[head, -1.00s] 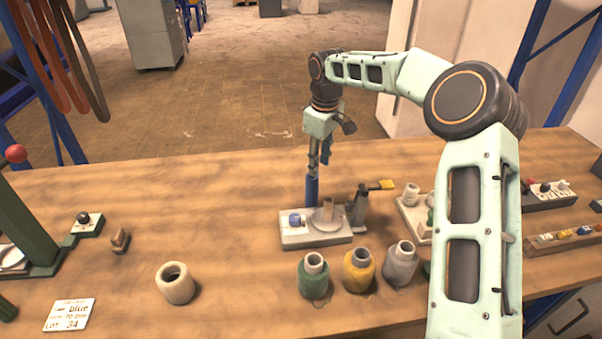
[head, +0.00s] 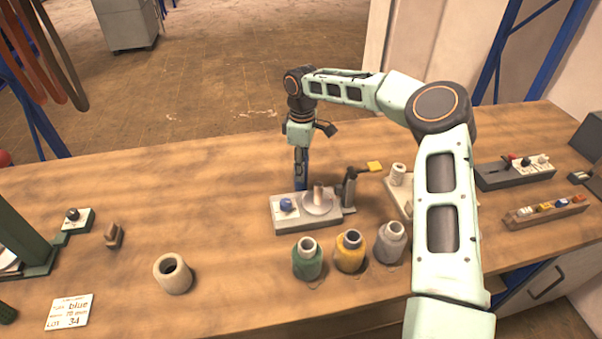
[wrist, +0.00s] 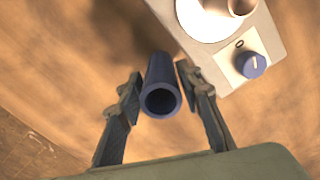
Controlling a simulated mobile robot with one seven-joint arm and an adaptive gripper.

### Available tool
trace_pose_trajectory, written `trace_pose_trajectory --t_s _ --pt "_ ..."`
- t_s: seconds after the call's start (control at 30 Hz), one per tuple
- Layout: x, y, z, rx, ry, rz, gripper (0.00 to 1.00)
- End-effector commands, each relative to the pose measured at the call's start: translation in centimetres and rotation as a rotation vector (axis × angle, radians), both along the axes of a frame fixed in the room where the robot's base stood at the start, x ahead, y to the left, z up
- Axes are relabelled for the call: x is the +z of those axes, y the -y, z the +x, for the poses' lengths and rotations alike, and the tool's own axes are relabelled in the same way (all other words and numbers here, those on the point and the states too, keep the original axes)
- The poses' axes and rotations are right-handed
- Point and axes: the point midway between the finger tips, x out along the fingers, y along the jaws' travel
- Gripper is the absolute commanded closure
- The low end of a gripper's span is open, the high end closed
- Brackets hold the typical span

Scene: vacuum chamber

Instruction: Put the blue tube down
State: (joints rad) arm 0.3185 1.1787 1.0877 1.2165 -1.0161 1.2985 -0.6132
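The blue tube (head: 302,181) is upright behind the small grey device; in the head view the device hides its lower end. In the wrist view the tube (wrist: 161,85) shows its open round end toward the camera. My gripper (head: 301,165) is over the tube, pointing down. In the wrist view its two fingers (wrist: 158,80) stand on either side of the tube, with a narrow gap showing at the left; it looks open. I cannot tell whether the tube's lower end touches the table.
The grey device (head: 300,222) with a blue knob (wrist: 252,65) and a round plate is close beside the tube. Green (head: 307,262), yellow (head: 350,255) and grey (head: 389,245) jars stand in front. A cream pot (head: 173,274) and a label card (head: 69,312) lie left. Table left of the tube is clear.

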Motion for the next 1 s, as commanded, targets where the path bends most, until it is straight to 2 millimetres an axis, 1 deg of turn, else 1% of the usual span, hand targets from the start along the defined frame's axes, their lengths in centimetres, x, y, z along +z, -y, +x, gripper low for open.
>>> trace_pose_trajectory --t_s 0.1,0.23,0.33,0.53,0.57,0.8,1.0 --pt "-1.5 -0.2 -0.1 -0.001 -0.003 0.003 0.67" --pt "-2.8 -0.2 0.0 0.000 -0.001 0.002 0.67" --pt "-3.1 -0.2 0.0 0.000 0.000 0.002 0.67" --pt "-3.2 -0.2 0.0 0.000 0.001 0.001 0.67" --pt "-3.2 -0.2 0.0 0.000 0.001 0.002 0.69" --pt "-3.2 -0.2 0.0 0.000 0.001 0.001 0.96" --pt "-3.1 -0.2 0.0 0.000 0.001 0.001 0.96"
